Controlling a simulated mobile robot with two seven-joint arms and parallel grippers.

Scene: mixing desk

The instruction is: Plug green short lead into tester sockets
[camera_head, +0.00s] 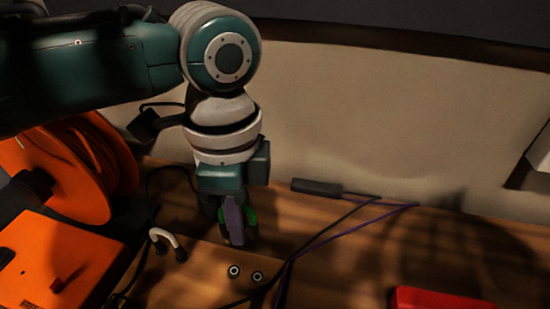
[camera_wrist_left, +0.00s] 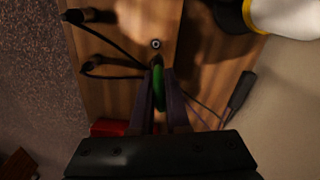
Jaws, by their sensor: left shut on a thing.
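The green short lead (camera_head: 251,216) is between the fingers of my left gripper (camera_head: 236,238), which is shut on it. In the left wrist view the lead shows as a green loop (camera_wrist_left: 159,88) between the two fingers; its plug ends cannot be made out. The gripper points down over the far part of the wooden tester board (camera_head: 205,262). Two ringed sockets, a left one (camera_head: 234,270) and a right one (camera_head: 257,276), show uncovered, nearer the camera than the fingers. One socket (camera_wrist_left: 155,43) shows in the wrist view beyond the fingertips. My right gripper is not in view.
A white short lead (camera_head: 165,236) arches up at the board's left. An orange cable reel (camera_head: 75,170) and orange box (camera_head: 60,260) stand further left. Dark and purple cables (camera_head: 345,222) cross the table at right, near a black handle (camera_head: 316,187). A red object (camera_head: 440,299) lies front right.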

